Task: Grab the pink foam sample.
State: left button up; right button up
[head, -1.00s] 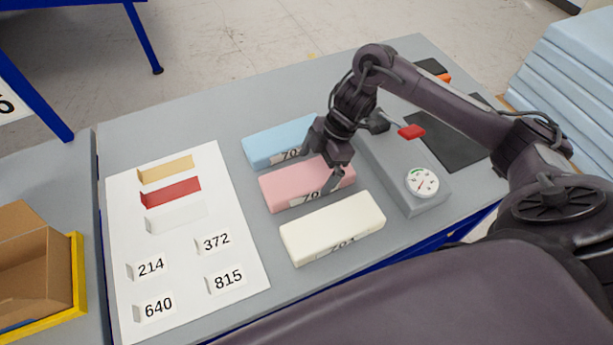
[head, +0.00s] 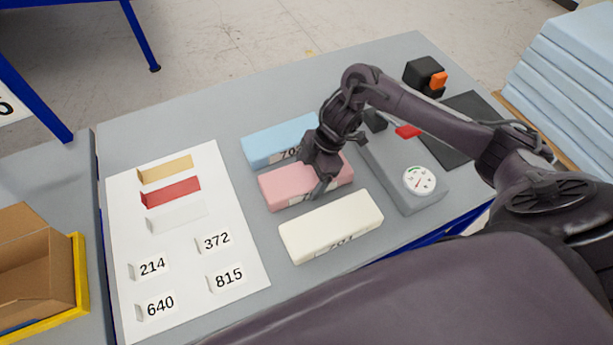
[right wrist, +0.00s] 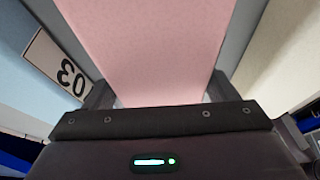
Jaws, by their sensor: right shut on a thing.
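The pink foam sample (head: 286,187) lies on the grey table between a blue foam sample (head: 270,145) and a cream foam sample (head: 331,227). My right gripper (head: 318,183) is down over the right part of the pink sample, shut on it, and hides its label. In the right wrist view the pink sample (right wrist: 150,45) fills the space between the two fingers (right wrist: 158,94). The blue sample (right wrist: 50,75), with a label reading 03, is at left there, and the cream one (right wrist: 285,65) at right. My left gripper is not in view.
A grey gauge device (head: 400,175) with a dial and red handle stands right of the samples, under my right arm. A white sheet (head: 225,250) with coloured strips and number tags lies left. A cardboard box (head: 40,250) is at far left. A black and orange object (head: 422,76) sits behind.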

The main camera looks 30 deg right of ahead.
aim_at(309, 175)
jog(key=shift+r, duration=0.1)
jog(key=shift+w+r, duration=0.1)
jog(key=shift+r, duration=0.55)
notch_tip(309, 175, up, 19)
jog(key=p, duration=0.3)
jog(key=shift+f, duration=0.2)
